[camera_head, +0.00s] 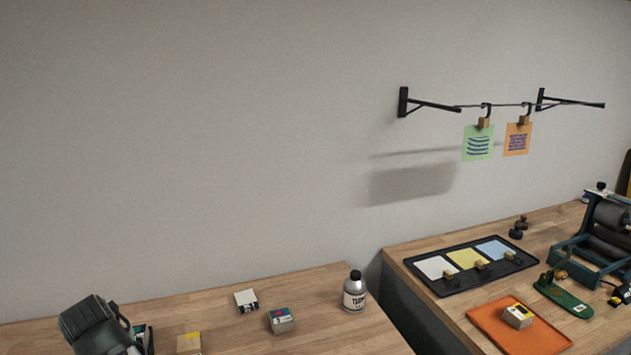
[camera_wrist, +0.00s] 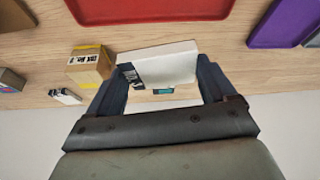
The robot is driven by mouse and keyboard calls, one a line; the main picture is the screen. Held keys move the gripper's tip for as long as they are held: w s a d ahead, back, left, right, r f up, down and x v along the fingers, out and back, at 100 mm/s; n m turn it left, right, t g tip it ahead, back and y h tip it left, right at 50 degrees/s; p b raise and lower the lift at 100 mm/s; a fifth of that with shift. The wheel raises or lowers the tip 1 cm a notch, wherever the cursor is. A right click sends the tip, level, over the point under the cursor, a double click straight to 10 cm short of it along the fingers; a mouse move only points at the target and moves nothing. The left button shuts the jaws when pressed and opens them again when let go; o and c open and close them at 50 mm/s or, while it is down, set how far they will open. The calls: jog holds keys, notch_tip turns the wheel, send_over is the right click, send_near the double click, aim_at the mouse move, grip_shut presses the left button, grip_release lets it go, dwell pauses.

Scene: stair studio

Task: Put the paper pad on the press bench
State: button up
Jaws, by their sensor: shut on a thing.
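My gripper (camera_wrist: 163,78) is shut on a white block-like paper pad (camera_wrist: 158,62) with a dark printed label at one end. The pad sits between the two fingers in the wrist view, over or near a wooden top. In the head view my gripper (camera_head: 122,336) is at the lower left, and only a small part of the pad shows beside it. The press bench (camera_head: 437,307) is the wooden bench at the right, far from my gripper. It carries a roller press (camera_head: 604,240) at its right end.
The press bench also holds a black tray (camera_head: 440,288) with three coloured panels, an orange mat (camera_head: 490,333) bearing a small block, and a green tool (camera_head: 563,298). A bottle (camera_head: 355,293), a block (camera_head: 281,320) and a small card (camera_head: 246,300) stand on the left bench. A gap separates the benches.

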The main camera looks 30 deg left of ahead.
jog(key=w+d+r+m+t+h, duration=0.15)
jog(key=w+d+m, duration=0.25)
jog(key=w+d, duration=1.35)
jog(key=w+d+r+m+h, duration=0.1)
jog(key=w+d+r+m, duration=0.2)
jog(key=w+d, duration=1.4)
jog(key=w+d+r+m, duration=0.1)
jog(key=w+d+m, duration=0.1)
jog(key=d, duration=1.1)
jog(key=w+d+r+m+h, duration=0.1)
jog(key=w+d+m, duration=0.2)
jog(key=d, duration=1)
jog(key=w+d+m+h, duration=0.1)
jog(key=w+d, duration=0.4)
jog(key=d, duration=0.9)
jog(key=shift+r+m, duration=0.4)
jog(key=shift+m, duration=0.3)
jog(key=shift+h, duration=0.25)
